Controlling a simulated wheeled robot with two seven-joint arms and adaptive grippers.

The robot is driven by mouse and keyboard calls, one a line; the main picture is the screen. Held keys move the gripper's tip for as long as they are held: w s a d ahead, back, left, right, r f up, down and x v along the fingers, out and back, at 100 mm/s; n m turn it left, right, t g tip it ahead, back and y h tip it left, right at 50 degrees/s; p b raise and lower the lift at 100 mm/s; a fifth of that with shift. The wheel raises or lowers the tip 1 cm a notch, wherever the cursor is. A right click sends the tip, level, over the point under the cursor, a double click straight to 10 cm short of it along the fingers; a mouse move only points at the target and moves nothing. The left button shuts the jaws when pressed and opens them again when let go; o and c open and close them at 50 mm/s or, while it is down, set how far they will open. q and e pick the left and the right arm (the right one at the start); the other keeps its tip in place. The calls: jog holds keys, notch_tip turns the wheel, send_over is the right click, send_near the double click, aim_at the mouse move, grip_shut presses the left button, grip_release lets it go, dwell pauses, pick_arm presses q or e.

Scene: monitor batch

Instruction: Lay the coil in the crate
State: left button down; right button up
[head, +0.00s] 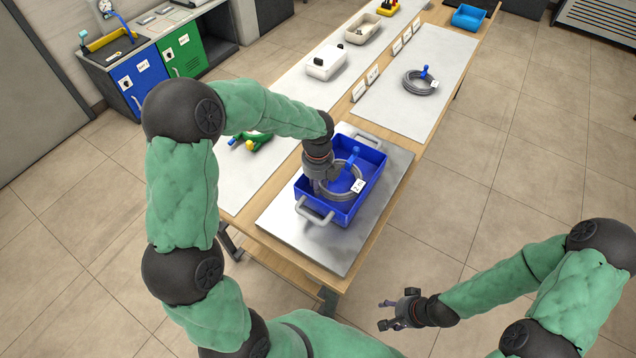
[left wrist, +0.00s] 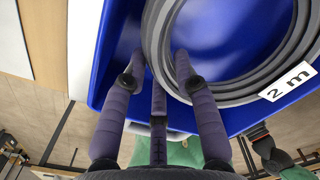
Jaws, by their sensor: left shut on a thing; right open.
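A grey coil (head: 344,190) with a blue tie and a white "2 m" tag is inside the blue crate (head: 368,192). My left gripper (head: 322,186) reaches down into the crate and is shut on the coil's near-left side. In the left wrist view the coil (left wrist: 232,88) runs between my left fingers (left wrist: 155,75), low against the blue crate (left wrist: 108,60). I cannot tell whether the coil touches the crate floor. My right gripper (head: 393,312) is open and empty, off the table over the floor.
The crate stands on a grey metal plate (head: 340,250) at the table's near end. A second grey coil (head: 418,88) with a blue tie lies on the white mat (head: 385,112) farther back. A green item (head: 252,140) lies left of the crate. White container (head: 326,62) stands behind.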

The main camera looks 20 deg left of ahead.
pick_arm(q)
jog(key=shift+f, duration=0.45)
jog(key=c, duration=1)
grip_release()
jog(key=shift+o, duration=0.2)
notch_tip(320, 180, up, 13)
jog(key=p, duration=0.4)
jog(key=shift+r, duration=0.1)
jog(key=shift+r, duration=0.1)
